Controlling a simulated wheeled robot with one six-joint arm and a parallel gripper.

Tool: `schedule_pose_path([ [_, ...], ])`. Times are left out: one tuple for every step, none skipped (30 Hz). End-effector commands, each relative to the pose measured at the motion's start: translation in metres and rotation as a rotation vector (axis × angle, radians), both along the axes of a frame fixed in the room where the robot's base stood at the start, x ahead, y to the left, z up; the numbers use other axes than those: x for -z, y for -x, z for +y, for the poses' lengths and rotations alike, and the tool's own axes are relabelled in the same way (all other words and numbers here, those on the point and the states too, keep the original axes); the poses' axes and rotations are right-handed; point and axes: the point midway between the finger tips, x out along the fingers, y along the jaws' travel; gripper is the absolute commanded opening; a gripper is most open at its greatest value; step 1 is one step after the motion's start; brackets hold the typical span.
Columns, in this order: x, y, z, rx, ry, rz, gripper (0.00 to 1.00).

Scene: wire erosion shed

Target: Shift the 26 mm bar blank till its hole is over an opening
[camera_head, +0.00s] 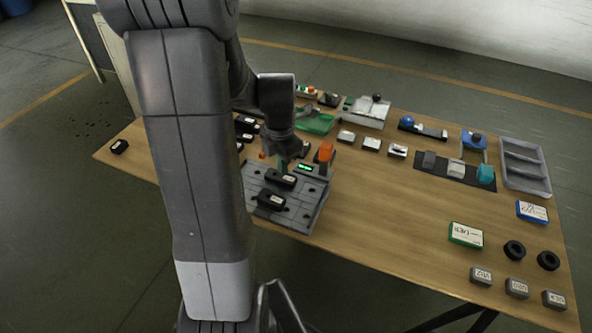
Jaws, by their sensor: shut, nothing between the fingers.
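A grey grooved plate (313,203) lies on the wooden table, partly behind my arm. Two black blocks with pale labels sit on it, a rear block (281,179) and a front block (271,200). Their labels are too small to read, so I cannot tell which, if either, is the 26 mm bar blank. My gripper (283,163) points down, shut and empty, just at or above the rear block. I cannot tell whether it touches it.
An orange-topped post (325,153) and a small green display (305,167) stand close right of my gripper. More black blocks (246,122) lie behind the plate, partly hidden by my arm. One black block (119,146) lies at the left edge. Bare tabletop lies right of the plate.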

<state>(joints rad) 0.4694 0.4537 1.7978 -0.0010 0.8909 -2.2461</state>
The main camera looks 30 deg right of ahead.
Motion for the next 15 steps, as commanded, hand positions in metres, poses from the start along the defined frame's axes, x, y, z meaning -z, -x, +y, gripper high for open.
schedule_pose_path([
  [0.001,0.000,0.000,0.000,-0.001,0.001,0.00],
  [0.003,0.000,0.000,0.000,-0.001,0.001,0.00],
  [0.006,0.000,0.000,0.000,-0.001,0.001,0.00],
  [0.009,0.000,0.000,0.000,-0.002,0.002,0.00],
  [0.013,0.001,0.001,0.000,-0.002,0.004,0.00],
  [0.018,0.001,0.001,0.000,-0.002,0.004,0.00],
  [0.023,0.001,0.001,0.000,-0.002,0.004,0.00],
  [0.029,0.001,0.001,0.000,-0.003,0.005,0.00],
  [0.036,0.001,0.001,0.000,-0.003,0.004,0.00],
  [0.041,0.001,0.001,0.000,-0.003,0.005,0.00],
  [0.047,0.001,0.001,0.000,-0.003,0.005,0.00],
  [0.054,0.001,0.001,0.000,-0.003,0.005,0.00],
  [0.059,0.001,0.001,0.000,-0.003,0.005,0.00],
  [0.064,0.001,0.001,0.000,-0.002,0.004,0.00],
  [0.070,0.001,0.001,0.000,-0.003,0.004,0.00],
])
